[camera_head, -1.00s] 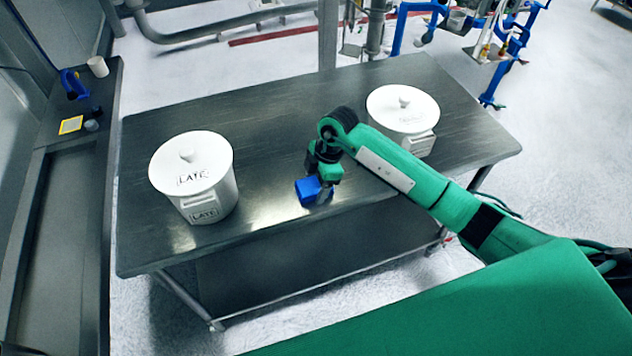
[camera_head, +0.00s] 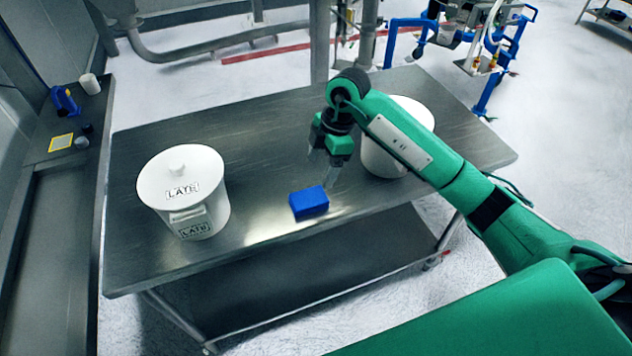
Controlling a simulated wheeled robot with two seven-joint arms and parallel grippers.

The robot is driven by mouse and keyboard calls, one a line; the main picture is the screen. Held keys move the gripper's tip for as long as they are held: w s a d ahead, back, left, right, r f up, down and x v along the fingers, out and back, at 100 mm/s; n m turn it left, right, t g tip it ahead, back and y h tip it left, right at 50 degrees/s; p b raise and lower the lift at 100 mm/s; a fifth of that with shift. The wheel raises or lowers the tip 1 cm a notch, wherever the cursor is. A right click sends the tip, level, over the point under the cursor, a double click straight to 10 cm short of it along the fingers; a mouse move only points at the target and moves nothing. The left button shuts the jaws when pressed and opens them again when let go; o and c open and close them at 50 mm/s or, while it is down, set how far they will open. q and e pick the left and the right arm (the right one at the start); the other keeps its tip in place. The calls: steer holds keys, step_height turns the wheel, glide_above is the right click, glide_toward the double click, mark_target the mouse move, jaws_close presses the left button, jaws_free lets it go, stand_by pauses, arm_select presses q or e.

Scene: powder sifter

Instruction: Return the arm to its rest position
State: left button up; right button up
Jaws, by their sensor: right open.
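My right arm reaches in from the lower right, and its green and black gripper (camera_head: 322,172) hangs above the metal table (camera_head: 270,125), pointing down. The gripper is open and empty. A blue block (camera_head: 309,202) lies on the table near its front edge, below and a little left of the gripper and apart from it. My left gripper is not in view.
A white lidded pot (camera_head: 184,205) with a printed label stands at the table's left. A second white pot (camera_head: 384,158) stands at the right, partly hidden behind my arm. A side bench (camera_head: 45,180) runs along the left. The table's middle is clear.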

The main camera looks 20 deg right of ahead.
steer(key=shift+d+r, duration=0.15)
steer(key=shift+r, duration=0.5)
